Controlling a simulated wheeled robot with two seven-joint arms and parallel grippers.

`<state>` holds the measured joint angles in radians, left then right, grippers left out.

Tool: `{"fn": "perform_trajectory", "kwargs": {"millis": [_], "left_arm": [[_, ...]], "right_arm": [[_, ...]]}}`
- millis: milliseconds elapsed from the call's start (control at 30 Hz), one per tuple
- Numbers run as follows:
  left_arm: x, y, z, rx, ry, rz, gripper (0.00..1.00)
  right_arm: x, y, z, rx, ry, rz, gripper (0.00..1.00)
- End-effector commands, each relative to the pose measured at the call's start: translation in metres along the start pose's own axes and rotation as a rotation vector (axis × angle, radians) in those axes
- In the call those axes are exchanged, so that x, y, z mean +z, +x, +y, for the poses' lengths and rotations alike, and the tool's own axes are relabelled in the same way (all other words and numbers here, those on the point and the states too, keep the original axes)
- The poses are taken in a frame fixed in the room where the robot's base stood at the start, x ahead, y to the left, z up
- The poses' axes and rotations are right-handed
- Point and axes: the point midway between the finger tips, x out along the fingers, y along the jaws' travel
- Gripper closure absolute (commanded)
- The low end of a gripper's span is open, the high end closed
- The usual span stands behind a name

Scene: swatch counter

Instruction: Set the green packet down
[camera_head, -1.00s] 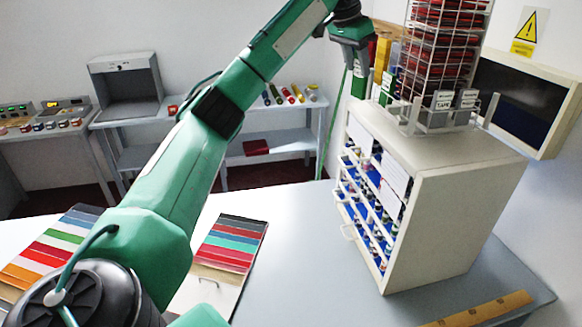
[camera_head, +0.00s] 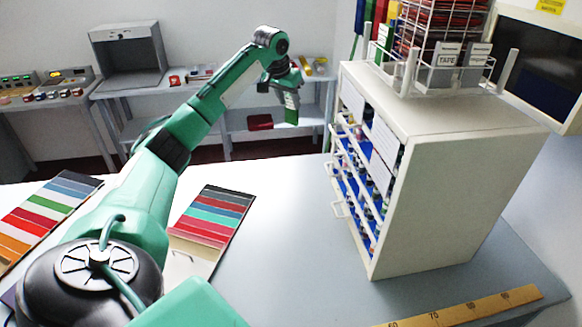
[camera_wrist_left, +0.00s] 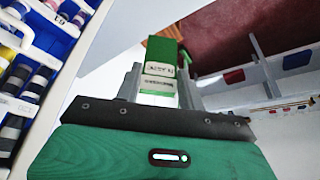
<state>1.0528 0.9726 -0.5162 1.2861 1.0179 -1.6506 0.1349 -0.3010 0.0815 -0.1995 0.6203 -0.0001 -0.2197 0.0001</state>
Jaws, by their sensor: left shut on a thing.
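The green packet (camera_head: 291,110) hangs below my left gripper (camera_head: 289,88) in the head view, above the far edge of the table. In the left wrist view the green packet (camera_wrist_left: 161,50) has a white printed label, too small to read fully. My left gripper (camera_wrist_left: 159,82) is shut on it, with a grey finger on each side. The packet is held in the air, clear of the table. My right gripper is not in view.
A white drawer cabinet (camera_head: 450,190) with a wire rack (camera_head: 440,80) on top stands at right. Colour swatch boards (camera_head: 212,222) lie at left. A wooden ruler (camera_head: 470,310) lies in front. The table (camera_head: 290,230) between boards and cabinet is clear. A grey shelf (camera_head: 235,115) stands behind.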

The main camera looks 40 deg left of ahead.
Motion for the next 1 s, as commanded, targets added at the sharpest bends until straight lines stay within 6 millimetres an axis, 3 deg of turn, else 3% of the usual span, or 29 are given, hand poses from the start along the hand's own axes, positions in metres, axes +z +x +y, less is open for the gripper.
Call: {"fn": "perform_trajectory", "kwargs": {"millis": [500, 1000], "left_arm": [[0.049, 0.113, 0.0, 0.0, 0.001, -0.007, 0.82], [0.072, 0.171, 0.001, 0.001, 0.0, -0.004, 0.82]], "right_arm": [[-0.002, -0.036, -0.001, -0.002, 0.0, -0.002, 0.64], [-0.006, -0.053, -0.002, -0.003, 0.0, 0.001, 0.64]]}}
